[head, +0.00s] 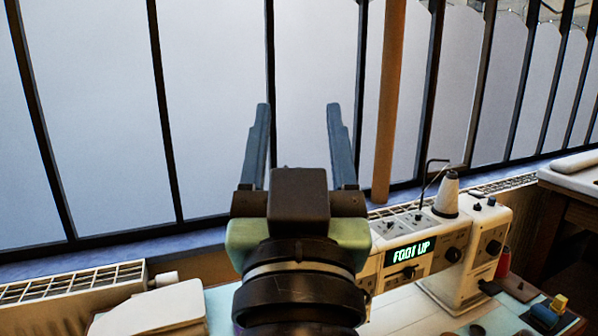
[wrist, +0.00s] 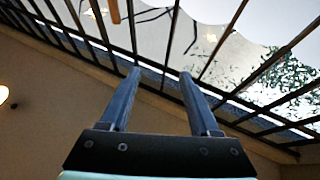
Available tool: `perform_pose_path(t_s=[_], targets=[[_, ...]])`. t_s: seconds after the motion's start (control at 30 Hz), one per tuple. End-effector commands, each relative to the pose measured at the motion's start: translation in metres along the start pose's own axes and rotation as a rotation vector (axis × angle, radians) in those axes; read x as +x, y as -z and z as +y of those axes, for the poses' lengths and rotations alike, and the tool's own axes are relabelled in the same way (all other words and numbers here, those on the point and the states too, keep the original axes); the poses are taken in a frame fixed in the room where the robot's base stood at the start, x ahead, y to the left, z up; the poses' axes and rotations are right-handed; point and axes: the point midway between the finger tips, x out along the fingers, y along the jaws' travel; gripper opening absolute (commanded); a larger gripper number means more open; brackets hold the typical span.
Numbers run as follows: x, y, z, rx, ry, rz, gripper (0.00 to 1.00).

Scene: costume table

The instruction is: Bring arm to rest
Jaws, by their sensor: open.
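My gripper (head: 298,106) is raised in the middle of the head view, its two blue-grey fingers pointing up and standing well apart. It is open, with nothing between the fingers. In the wrist view my gripper (wrist: 158,72) shows against the window bars and the glass, again empty. The gripper body hides part of the table and the left part of the sewing machine behind it.
A white sewing machine (head: 484,225) with a lit display reading "FOOT UP" and a thread cone (head: 447,195) stands at right. Small items, including a yellow one (head: 558,303), lie at lower right. A radiator (head: 70,285) and tall windows (head: 100,110) line the back.

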Motion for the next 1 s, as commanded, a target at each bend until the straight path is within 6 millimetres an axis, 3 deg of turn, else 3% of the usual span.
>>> perform_pose_path(t_s=[0.03,0.13,0.17,0.2,0.4,0.6,0.7,1.0], targets=[[-0.004,0.036,0.000,0.000,-0.001,0.106,0.63],[-0.024,0.108,0.000,0.000,-0.001,0.334,0.63],[-0.019,0.128,0.000,0.000,-0.001,0.356,0.63],[-0.006,0.143,0.000,0.000,-0.001,0.337,0.63],[0.025,0.198,0.000,0.000,-0.001,0.331,0.63],[0.051,0.246,0.000,0.001,0.000,0.328,0.63],[0.059,0.261,0.000,0.001,0.000,0.327,0.63],[0.065,0.270,0.000,0.001,0.000,0.327,0.63]])
